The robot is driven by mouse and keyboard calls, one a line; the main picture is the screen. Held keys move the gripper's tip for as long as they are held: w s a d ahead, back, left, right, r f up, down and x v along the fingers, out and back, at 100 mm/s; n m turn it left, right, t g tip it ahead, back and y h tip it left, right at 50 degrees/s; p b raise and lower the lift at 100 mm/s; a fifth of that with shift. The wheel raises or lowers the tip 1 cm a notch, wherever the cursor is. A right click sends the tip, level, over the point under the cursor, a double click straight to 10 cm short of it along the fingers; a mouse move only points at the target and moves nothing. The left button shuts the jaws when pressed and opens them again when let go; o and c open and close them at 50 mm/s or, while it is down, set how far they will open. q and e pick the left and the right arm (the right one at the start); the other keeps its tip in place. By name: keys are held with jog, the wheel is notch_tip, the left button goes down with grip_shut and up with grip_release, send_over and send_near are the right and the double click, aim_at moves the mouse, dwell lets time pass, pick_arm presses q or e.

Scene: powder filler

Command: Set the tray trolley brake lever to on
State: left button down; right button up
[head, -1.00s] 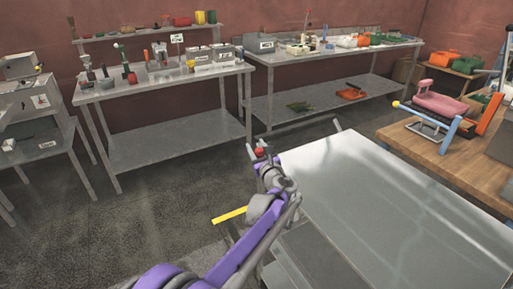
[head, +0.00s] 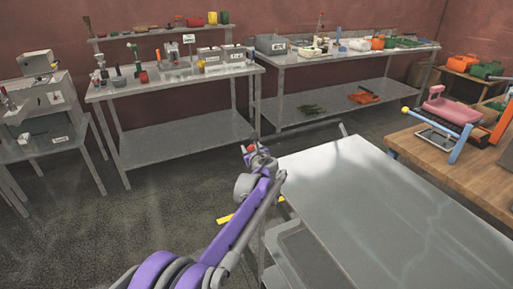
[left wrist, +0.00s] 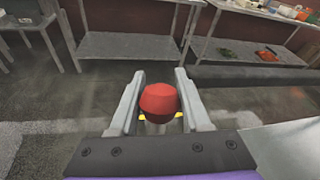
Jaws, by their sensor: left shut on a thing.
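The tray trolley (head: 370,210) is the grey metal-topped unit at the lower right of the head view. My left gripper (head: 254,150) is at its far left corner. In the left wrist view my left gripper (left wrist: 157,100) is shut on a red knob (left wrist: 159,100), which sits between the two grey fingers on a short pale stem. The red knob also shows small in the head view (head: 251,148). I take it for the brake lever's knob; the rest of the lever is hidden. My right gripper is not in view.
A steel bench with small tools (head: 175,78) stands at the back left, and another (head: 300,62) at the back. A wooden table (head: 460,150) with a pink-topped device is at the right. The floor at left is clear.

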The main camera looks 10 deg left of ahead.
pick_arm(q)
jog(key=w+a+f+g+h, duration=0.1)
jog(key=w+a+f+g, duration=0.1)
jog(key=f, duration=0.6)
jog(key=shift+w+a+n+g+b, duration=0.3)
jog(key=shift+w+a+g+b, duration=0.25)
jog(key=shift+w, duration=0.55)
jog(key=shift+a+r, duration=0.1)
jog(key=shift+a, duration=0.05)
jog(key=c, duration=0.7)
grip_release()
jog(key=shift+c, duration=0.2)
jog(key=o, duration=0.4)
jog(key=shift+a+h, duration=0.15)
jog(key=shift+h, duration=0.15)
jog(key=shift+c, duration=0.2)
jog(key=shift+d, duration=0.2)
jog(key=v, duration=1)
jog(key=shift+s, duration=0.45)
